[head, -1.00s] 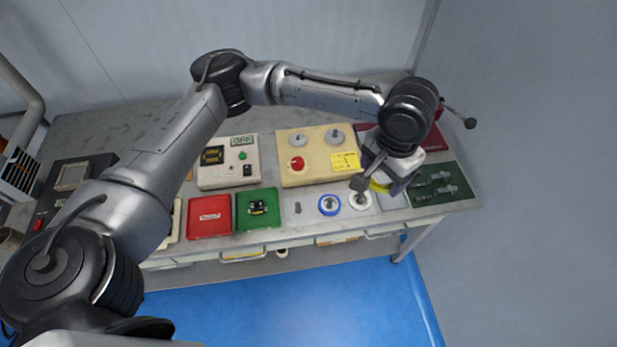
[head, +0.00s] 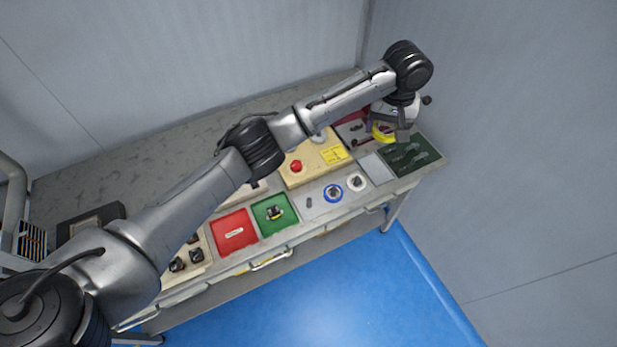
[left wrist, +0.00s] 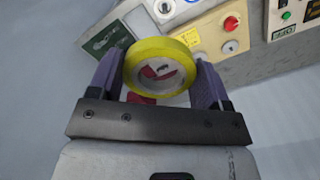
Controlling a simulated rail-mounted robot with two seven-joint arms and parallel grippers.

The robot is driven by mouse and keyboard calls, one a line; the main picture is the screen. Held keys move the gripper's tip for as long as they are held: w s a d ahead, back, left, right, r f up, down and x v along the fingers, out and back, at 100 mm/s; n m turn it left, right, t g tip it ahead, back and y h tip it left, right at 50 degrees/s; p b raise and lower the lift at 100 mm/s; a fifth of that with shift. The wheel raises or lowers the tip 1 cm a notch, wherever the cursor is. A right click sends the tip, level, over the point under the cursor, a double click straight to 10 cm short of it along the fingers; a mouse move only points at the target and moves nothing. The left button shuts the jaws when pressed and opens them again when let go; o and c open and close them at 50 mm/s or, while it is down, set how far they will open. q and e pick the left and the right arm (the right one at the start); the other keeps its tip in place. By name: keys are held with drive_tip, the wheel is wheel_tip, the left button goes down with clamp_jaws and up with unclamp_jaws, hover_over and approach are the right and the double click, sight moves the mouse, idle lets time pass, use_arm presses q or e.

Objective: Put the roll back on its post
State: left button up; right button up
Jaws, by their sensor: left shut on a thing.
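The yellow roll (left wrist: 158,47), a ring of tape, is held between the two purple fingers of my left gripper (left wrist: 158,72) in the left wrist view. In the head view the left gripper (head: 392,130) holds the yellow roll (head: 381,133) above the far right part of the bench. A small grey upright peg (head: 309,203), apparently a bare post, stands on the bench left of a blue roll (head: 326,197) and a white roll (head: 356,189). The held roll is well to the right of and behind the peg. My right gripper is out of view.
A beige control box (head: 301,178) with a red button stands behind the rolls. A green mat (head: 398,172) with tools lies at the right end, beside a pale grey pad (head: 376,172). Green (head: 262,222) and red (head: 225,241) trays lie left of the peg.

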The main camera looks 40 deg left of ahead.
use_arm(q)
drive_tip(key=w+a+f+n+p, duration=0.2)
drive_tip(key=a+f+n+p, duration=0.1)
drive_tip(key=a+f, duration=0.15)
drive_tip(key=n+p, duration=0.5)
drive_tip(key=p, duration=0.3)
hover_over(310, 199)
wheel_tip(310, 199, down, 21)
drive_tip(key=shift+w+f, duration=0.1)
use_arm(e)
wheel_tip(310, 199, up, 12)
use_arm(q)
drive_tip(key=shift+s+f+b, duration=0.25)
drive_tip(key=shift+f+b, duration=0.15)
drive_tip(key=shift+b, duration=0.05)
drive_tip(key=shift+f+b, duration=1.7)
drive_tip(key=shift+b, duration=0.35)
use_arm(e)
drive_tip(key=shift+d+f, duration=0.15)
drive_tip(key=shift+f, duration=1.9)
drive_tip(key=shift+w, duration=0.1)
use_arm(q)
drive_tip(key=shift+f, duration=0.1)
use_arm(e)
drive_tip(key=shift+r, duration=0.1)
